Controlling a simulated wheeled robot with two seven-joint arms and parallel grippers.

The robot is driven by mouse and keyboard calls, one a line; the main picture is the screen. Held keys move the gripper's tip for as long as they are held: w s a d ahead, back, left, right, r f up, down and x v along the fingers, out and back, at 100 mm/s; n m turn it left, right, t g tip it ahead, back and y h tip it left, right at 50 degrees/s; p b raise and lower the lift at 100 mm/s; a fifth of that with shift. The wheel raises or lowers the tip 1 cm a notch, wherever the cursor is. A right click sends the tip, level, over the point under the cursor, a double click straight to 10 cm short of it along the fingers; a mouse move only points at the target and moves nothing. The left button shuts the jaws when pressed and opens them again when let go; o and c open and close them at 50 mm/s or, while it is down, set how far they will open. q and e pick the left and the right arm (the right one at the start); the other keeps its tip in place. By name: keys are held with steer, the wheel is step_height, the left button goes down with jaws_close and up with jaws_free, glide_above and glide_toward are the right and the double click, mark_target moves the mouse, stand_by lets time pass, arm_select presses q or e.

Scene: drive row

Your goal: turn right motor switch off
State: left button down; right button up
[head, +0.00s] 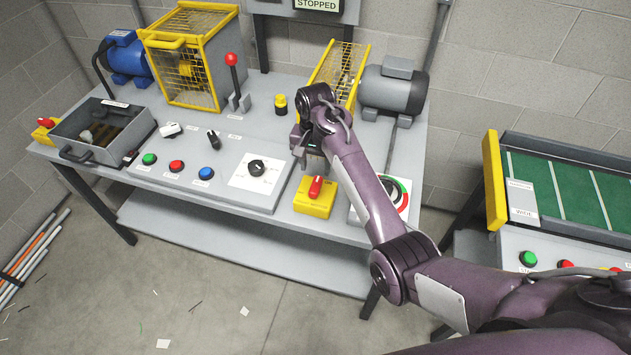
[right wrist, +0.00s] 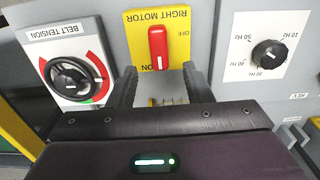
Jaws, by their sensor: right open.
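The right motor switch is a yellow box (head: 311,203) with a red handle (head: 315,187) at the front edge of the bench. In the right wrist view its yellow plate (right wrist: 137,24) reads RIGHT MOTOR upside down. There the red handle (right wrist: 157,42) stands lengthwise, its white-marked end towards the ON lettering, with OFF to its right. My right gripper (head: 303,158) is open just behind and above the switch. In the right wrist view its two fingers (right wrist: 161,84) are spread below the handle, apart from it and empty. My left gripper is not in view.
A belt tension dial (right wrist: 71,80) and a frequency knob (right wrist: 269,53) flank the switch. Green (head: 149,159), red (head: 176,166) and blue (head: 206,173) buttons lie further left. A yellow-caged guard (head: 333,75) and grey motor (head: 393,91) stand behind my right arm.

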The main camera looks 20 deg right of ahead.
mark_target(316, 184)
step_height(316, 184, down, 7)
steer(key=shift+s+f+p, duration=0.1)
steer(key=shift+f+p, duration=0.05)
steer(key=shift+p, duration=0.4)
steer(key=shift+c, duration=0.3)
steer(key=c, duration=0.9)
